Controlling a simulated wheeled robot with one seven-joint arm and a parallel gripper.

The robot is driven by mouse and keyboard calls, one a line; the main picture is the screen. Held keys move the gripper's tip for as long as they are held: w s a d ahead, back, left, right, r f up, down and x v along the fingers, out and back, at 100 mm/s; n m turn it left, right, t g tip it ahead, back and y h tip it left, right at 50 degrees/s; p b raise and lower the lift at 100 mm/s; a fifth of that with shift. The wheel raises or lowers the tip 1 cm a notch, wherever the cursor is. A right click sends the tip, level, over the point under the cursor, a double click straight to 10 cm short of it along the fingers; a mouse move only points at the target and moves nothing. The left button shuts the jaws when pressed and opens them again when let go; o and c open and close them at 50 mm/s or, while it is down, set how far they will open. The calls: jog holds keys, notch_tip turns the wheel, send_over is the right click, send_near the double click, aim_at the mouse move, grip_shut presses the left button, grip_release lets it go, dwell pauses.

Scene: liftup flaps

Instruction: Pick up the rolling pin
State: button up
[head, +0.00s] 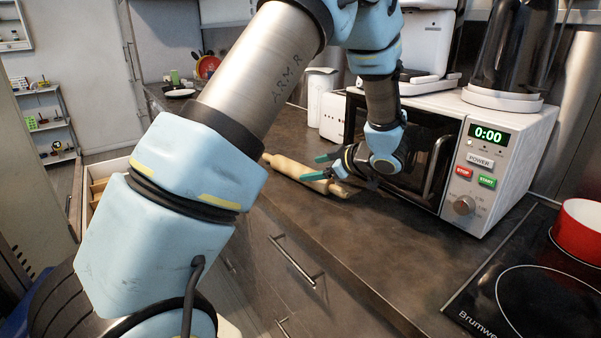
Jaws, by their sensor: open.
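The wooden rolling pin (291,170) lies on the dark countertop in front of the microwave, running from back left to front right. My gripper (323,168), with its teal fingertips, is low over the counter at the pin's right part. The jaws are open, with the fingers pointing left toward the pin. One finger overlaps the pin in the picture, and the pin's right end shows below the gripper. I cannot tell whether the fingers touch the pin. My arm hides part of the counter to the left.
The microwave (484,205) stands just right of my gripper, with a kettle and a coffee machine on top. A white canister (319,97) is behind. A stove (520,290) with a red pot (579,231) is at the right. The counter's front is clear. An open drawer (108,168) shows at left.

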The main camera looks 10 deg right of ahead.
aim_at(309, 170)
jog(key=p+x, duration=0.1)
jog(key=x, duration=0.4)
jog(key=shift+s+a+f, duration=0.1)
jog(key=shift+f, duration=0.05)
grip_shut()
dwell(0.4)
